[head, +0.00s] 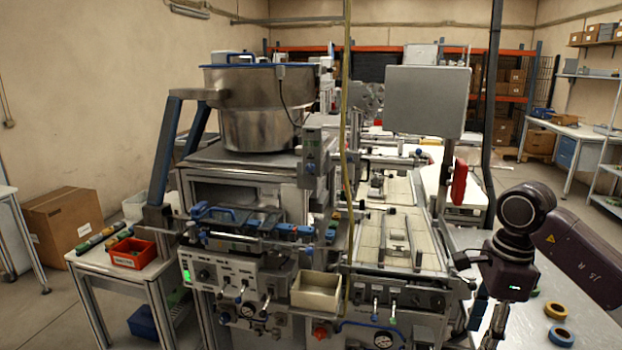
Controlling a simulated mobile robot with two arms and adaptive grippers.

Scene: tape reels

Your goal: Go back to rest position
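My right arm comes in from the right edge, dark purple, bent at a round joint above the right-hand table. My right gripper (488,322) points down at the lower right, near the left edge of that table. Its fingers are thin and partly cut off by the bottom of the view, so their opening is unclear. My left arm and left gripper are not in view.
A large machine with a steel bowl (258,128) and control panel (225,273) fills the middle. A beige bin (316,291) sits at its front. A red bin (132,253) and a row of coloured reels (97,239) rest on the left table. A cardboard box (62,228) stands behind.

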